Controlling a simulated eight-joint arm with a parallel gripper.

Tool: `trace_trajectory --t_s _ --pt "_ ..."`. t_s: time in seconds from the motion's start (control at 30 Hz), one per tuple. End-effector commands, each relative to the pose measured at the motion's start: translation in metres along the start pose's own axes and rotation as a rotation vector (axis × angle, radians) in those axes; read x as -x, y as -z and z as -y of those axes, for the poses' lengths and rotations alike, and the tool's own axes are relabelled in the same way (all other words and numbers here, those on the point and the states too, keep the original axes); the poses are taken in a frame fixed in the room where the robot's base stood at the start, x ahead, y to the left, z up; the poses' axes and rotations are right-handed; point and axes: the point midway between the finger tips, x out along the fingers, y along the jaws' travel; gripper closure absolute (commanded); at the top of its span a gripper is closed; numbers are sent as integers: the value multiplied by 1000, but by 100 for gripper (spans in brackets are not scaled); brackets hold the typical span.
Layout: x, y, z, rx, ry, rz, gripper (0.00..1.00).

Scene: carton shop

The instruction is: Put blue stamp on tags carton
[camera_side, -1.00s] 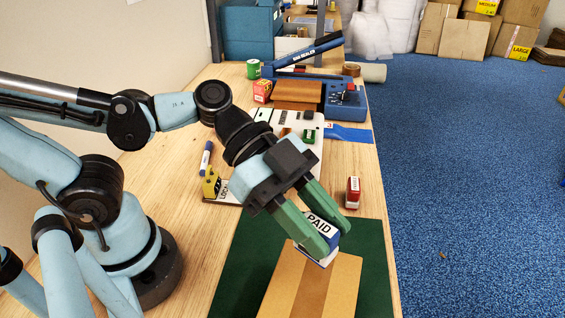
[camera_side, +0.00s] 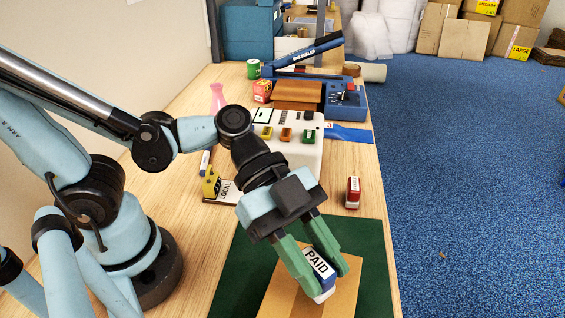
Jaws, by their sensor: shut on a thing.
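My gripper (camera_side: 325,283) is shut on the blue stamp (camera_side: 319,268), which has a white PAID label and a blue body. The stamp is tilted between the two green fingers, over the top of a brown carton (camera_side: 343,298). I cannot tell whether its lower end touches the carton. The carton lies on a dark green mat (camera_side: 373,255) near the front of the bench, cut off by the lower picture edge. No writing shows on the carton's visible part.
A red stamp (camera_side: 353,192) stands behind the mat. A white board (camera_side: 309,157) with small coloured blocks, a yellow holder (camera_side: 210,182) beside a LOCAL label, and a blue sealer (camera_side: 345,101) are farther back. The bench's right edge drops to blue carpet.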

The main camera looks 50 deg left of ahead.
Motion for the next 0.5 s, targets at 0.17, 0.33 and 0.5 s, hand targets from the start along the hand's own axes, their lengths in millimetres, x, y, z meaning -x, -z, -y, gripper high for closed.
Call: trace_trajectory --t_s 0.17,0.33,0.5 --pt "-7 -13 1 0 0 0 98" --pt "-10 -18 0 0 1 0 98" --pt "-10 -19 0 0 0 0 98"
